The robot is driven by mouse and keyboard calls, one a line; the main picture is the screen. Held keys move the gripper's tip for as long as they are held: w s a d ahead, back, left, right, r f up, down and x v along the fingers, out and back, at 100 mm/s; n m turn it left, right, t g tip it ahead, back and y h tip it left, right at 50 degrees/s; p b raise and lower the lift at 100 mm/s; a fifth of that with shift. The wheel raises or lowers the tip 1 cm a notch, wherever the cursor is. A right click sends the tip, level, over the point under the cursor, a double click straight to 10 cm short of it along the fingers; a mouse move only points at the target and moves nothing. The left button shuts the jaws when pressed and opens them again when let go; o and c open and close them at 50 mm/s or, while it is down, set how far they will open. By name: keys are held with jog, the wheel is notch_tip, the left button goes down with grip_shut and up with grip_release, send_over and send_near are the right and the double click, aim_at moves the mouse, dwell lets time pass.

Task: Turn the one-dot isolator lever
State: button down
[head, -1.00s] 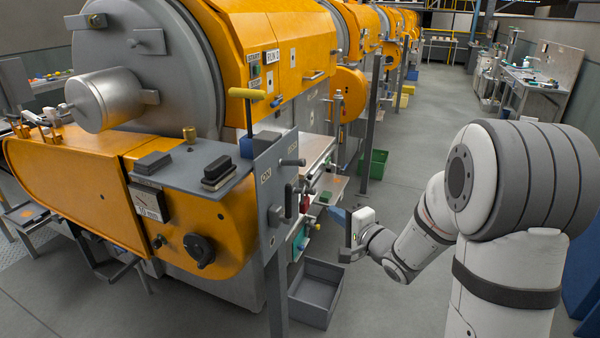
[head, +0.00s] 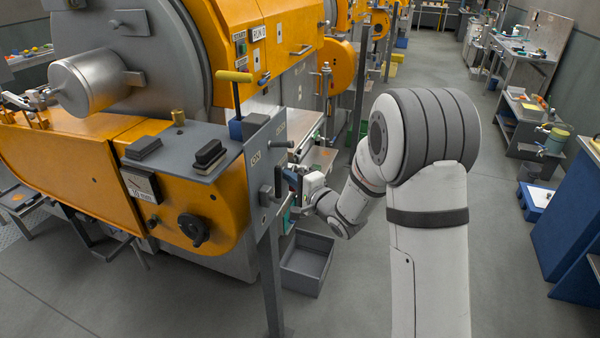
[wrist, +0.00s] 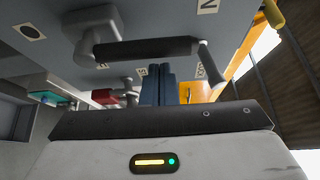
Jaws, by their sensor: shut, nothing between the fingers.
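A grey upright panel (head: 259,185) carries levers at the front end of the orange machine. My gripper (head: 291,180) is beside the panel's right side, partly hidden by it. In the wrist view, its blue fingers (wrist: 157,85) are together and empty. A lever with a black handle (wrist: 150,48) on a grey hub crosses in front of them, apparently apart from the fingertips. A pale tag with one dark dot (wrist: 29,32) is on the panel left of that hub. A red-handled lever (wrist: 104,97) is farther off. I cannot tell which lever the dot tag marks.
A yellow-topped lever (head: 234,77) stands above the panel. A teal part (wrist: 50,86) shows at left in the wrist view. A grey open bin (head: 307,262) sits on the floor below my gripper. The aisle floor (head: 440,75) behind is clear.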

jog(key=shift+s+a, duration=0.15)
jog(key=shift+a, duration=0.05)
jog(key=shift+s+f+b, duration=0.15)
jog(key=shift+b, duration=0.25)
jog(key=shift+s+a+n+b, duration=0.25)
jog(key=shift+s+n+b, duration=0.15)
jog(key=shift+b, duration=0.55)
